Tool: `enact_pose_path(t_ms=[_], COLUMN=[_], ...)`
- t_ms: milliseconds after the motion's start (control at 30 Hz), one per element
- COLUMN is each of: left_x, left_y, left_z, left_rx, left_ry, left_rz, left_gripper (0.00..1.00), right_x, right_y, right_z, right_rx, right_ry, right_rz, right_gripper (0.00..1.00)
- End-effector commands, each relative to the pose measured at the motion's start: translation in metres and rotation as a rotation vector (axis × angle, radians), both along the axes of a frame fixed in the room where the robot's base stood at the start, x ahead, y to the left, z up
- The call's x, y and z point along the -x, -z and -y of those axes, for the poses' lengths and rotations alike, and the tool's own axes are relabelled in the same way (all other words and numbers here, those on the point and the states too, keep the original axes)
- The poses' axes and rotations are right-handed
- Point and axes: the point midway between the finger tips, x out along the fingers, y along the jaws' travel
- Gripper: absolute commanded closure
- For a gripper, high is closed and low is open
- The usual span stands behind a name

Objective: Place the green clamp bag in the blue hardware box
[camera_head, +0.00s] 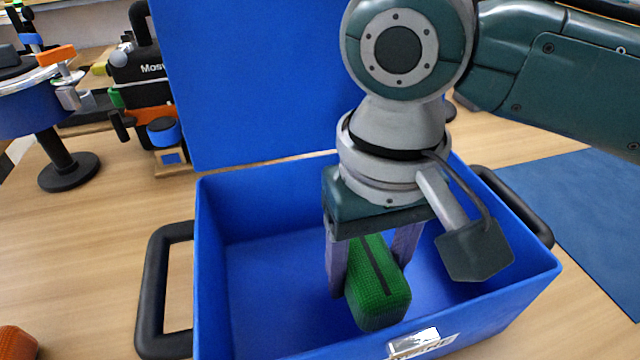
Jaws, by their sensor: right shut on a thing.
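The green clamp bag (378,296) is a green mesh block with a dark stripe along its top. My right gripper (372,262) points down and is shut on the bag, one finger on each side. The bag is inside the outline of the blue hardware box (226,290), toward its front. I cannot tell whether the bag touches the box floor. The box is open, with its lid (250,90) raised at the back and black handles on both sides. My left gripper does not show.
A blue mat (590,200) lies at the right. A round stand (68,172) and a black tool case (140,70) are at the back left. An orange object (16,343) lies at the lower left. The wooden table left of the box is mostly clear.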

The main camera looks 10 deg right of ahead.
Motion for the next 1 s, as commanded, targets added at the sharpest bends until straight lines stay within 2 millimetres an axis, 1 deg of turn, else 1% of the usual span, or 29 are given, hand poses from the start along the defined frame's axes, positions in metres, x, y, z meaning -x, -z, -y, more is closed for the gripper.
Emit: enact_pose_path(t_ms=[133, 300, 367, 767, 800, 1000], left_x=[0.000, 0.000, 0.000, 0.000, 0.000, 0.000], left_y=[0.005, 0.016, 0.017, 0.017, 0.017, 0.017], left_z=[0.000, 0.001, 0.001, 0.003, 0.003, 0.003], left_rx=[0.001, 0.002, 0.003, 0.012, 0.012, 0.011], left_ry=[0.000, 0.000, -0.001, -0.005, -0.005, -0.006], left_rz=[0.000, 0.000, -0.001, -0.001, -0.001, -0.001], left_gripper=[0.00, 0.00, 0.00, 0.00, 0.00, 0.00], right_x=[0.000, 0.000, 0.000, 0.000, 0.000, 0.000], right_y=[0.014, 0.042, 0.048, 0.052, 0.052, 0.052], right_z=[0.000, 0.000, 0.000, -0.001, -0.001, 0.000], right_rx=[0.000, 0.001, 0.000, -0.001, -0.001, -0.001], right_ry=[0.000, 0.000, 0.000, 0.000, 0.000, 0.000], right_rz=[0.000, -0.001, 0.001, 0.001, 0.001, 0.001], right_gripper=[1.00, 1.00, 1.00, 1.00, 0.36, 0.13])
